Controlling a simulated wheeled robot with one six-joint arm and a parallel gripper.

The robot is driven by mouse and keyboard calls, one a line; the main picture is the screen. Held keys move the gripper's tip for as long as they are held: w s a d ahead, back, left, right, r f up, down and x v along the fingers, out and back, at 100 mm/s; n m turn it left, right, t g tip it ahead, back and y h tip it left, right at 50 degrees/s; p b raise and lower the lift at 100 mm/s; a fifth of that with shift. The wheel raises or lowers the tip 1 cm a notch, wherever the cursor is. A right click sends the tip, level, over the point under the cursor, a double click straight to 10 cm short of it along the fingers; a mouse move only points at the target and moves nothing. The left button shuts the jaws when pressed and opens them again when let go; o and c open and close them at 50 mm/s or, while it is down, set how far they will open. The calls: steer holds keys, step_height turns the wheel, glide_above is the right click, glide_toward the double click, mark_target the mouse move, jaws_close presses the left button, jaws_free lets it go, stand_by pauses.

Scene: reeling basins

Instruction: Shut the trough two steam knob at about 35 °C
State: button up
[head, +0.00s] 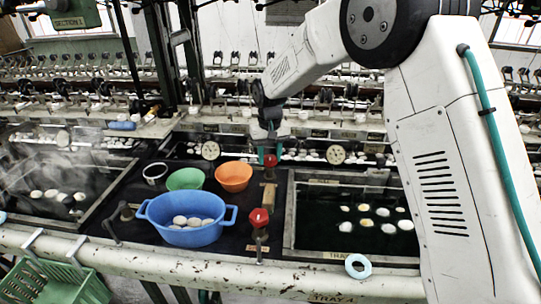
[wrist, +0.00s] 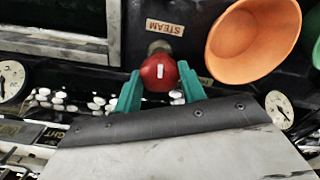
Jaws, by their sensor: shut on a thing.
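My gripper (head: 268,152) is over the back of the dark deck, between the two troughs. In the wrist view its teal fingers (wrist: 159,82) are shut on a red steam knob (wrist: 157,67), one on each side. The knob has a white mark that points up and down the picture, and a STEAM label (wrist: 165,27) is beside it. The knob also shows in the head view (head: 270,160). Two round dials stand near it, one right (head: 336,154) and one left (head: 210,150) in the head view; their readings are too small to tell.
A second red knob (head: 258,217) stands nearer the front. A blue tub (head: 163,235) with cocoons, an orange bowl (head: 234,176) and a green bowl (head: 186,179) are left of the knobs. The right trough (head: 330,235) holds dark water and cocoons. Steam rises over the left trough (head: 30,205).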

mark_target(270, 158)
steer(key=shift+m, duration=0.8)
steer(key=o, duration=1)
steer(key=shift+c, duration=0.2)
steer(key=shift+r, duration=0.1)
step_height(270, 158, up, 8)
steer(key=shift+f, duration=0.15)
